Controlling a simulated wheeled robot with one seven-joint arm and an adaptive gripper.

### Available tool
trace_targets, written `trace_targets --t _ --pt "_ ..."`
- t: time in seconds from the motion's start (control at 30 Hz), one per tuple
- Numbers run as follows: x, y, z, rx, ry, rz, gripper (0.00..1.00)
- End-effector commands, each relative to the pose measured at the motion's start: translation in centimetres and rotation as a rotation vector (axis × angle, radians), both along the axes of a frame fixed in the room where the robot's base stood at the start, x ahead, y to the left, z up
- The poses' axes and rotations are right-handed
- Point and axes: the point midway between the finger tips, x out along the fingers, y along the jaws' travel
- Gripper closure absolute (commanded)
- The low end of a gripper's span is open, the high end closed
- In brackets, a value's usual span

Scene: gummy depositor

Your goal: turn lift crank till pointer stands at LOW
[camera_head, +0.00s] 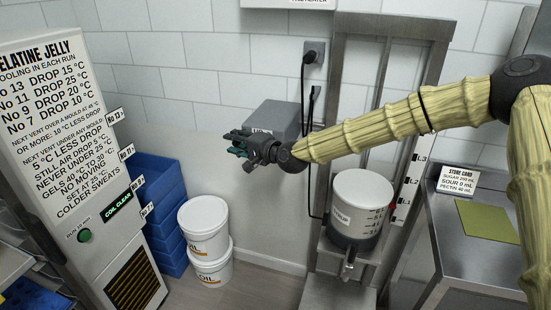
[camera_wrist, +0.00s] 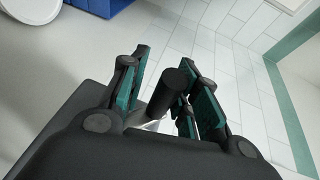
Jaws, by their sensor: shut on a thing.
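My gripper (camera_head: 238,146) is at the left end of my arm, in front of a grey box (camera_head: 275,116) on the wall. In the wrist view my gripper (camera_wrist: 172,72) has its teal-padded fingers on both sides of a black cylindrical handle (camera_wrist: 168,92), which looks like the crank's grip, and is shut on it. A white and dark hopper (camera_head: 361,204) sits on the metal lift frame. The upright scale (camera_head: 405,185) at its right carries L3, L2 and L1. A small red mark (camera_head: 391,206) shows near L1. No LOW label is readable.
A sign-covered cooling cabinet (camera_head: 70,150) stands at left, with blue crates (camera_head: 165,215) and stacked white buckets (camera_head: 205,235) beside it. A steel counter (camera_head: 480,255) with a green mat (camera_head: 487,221) and a card (camera_head: 458,182) is at right. A cable hangs behind my arm.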

Motion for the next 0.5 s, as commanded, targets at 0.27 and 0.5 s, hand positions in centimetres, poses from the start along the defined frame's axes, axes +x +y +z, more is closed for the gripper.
trace_targets --t 0.27,0.5 --pt "0.01 -0.02 -2.14 -0.009 0.016 -0.001 0.97" --pt "0.22 0.2 -2.48 -0.005 0.011 -0.003 0.97"
